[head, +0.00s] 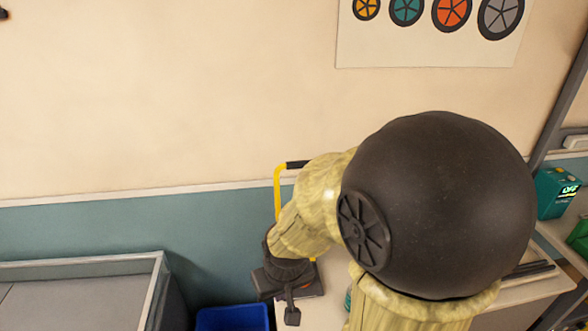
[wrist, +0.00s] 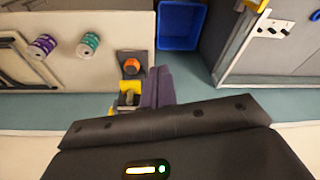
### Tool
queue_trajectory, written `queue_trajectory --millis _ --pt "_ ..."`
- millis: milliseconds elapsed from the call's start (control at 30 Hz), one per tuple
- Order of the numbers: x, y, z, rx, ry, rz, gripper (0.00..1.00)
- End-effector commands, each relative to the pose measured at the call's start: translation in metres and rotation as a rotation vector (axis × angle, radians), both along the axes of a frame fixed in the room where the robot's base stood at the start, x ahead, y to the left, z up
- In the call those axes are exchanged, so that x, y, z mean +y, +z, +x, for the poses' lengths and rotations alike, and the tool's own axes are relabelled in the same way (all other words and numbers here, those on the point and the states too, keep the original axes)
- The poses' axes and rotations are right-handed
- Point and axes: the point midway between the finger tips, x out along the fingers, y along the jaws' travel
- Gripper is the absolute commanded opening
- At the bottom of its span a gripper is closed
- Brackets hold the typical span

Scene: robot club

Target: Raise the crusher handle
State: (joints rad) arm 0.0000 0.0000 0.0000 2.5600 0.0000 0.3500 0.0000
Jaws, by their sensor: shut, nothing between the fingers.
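The crusher stands on the pale bench, mostly hidden behind my arm in the head view. Its handle shows there as an upright yellow bar (head: 278,190) with a black grip at its top that runs right behind my arm. In the wrist view the crusher shows as a dark plate with an orange round part (wrist: 131,66) and yellow pieces below it. My gripper (wrist: 159,75) is shut and empty, just right of these parts. In the head view its dark fingers (head: 291,314) point down, below and apart from the black grip. Contact with the crusher cannot be told.
A blue bin (head: 232,317) stands on the floor left of the bench. A grey framed cabinet (head: 80,268) is farther left. Purple (wrist: 43,45) and teal (wrist: 89,43) spools lie on the bench. A teal box (head: 555,190) stands at the right.

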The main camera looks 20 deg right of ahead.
Motion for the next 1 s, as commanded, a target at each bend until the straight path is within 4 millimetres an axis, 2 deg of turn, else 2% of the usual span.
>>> queue_trajectory --millis 267,433,667,1000 --pt "0.0 0.0 0.0 0.0 0.0 0.0 0.0" --pt "-0.006 0.003 0.01 -0.004 0.024 -0.003 0.0" --pt "-0.033 0.021 0.052 -0.027 0.172 -0.011 0.0" --pt "-0.096 0.069 0.12 -0.15 0.513 -0.028 0.0"
